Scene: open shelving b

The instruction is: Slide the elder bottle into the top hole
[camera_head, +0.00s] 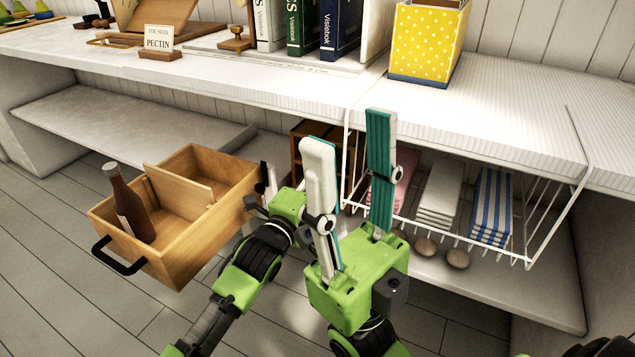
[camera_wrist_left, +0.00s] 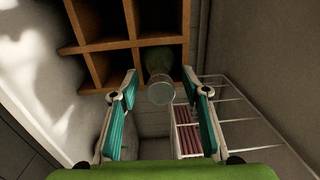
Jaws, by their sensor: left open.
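A glass bottle (camera_wrist_left: 160,92) with a greenish body and a round clear end lies partly inside a hole of the wooden rack (camera_wrist_left: 122,44) in the left wrist view. Its clear end sticks out towards me. My left gripper (camera_wrist_left: 160,75) is open, with one finger on each side of the bottle, apart from it. In the head view the rack (camera_head: 300,134) is half hidden under the shelf, and the left fingers are mostly hidden behind my right gripper. My right gripper (camera_head: 350,135) is open and empty, fingers pointing up. No bottle label can be read.
A wooden drawer box (camera_head: 215,235) with a dark bottle (camera_head: 128,205) stands at the left. A wire basket (camera_head: 528,258) with folded cloths (camera_head: 440,192) hangs beside the rack. The worktop (camera_head: 280,85) above holds books (camera_head: 305,25) and a yellow dotted box (camera_head: 425,42).

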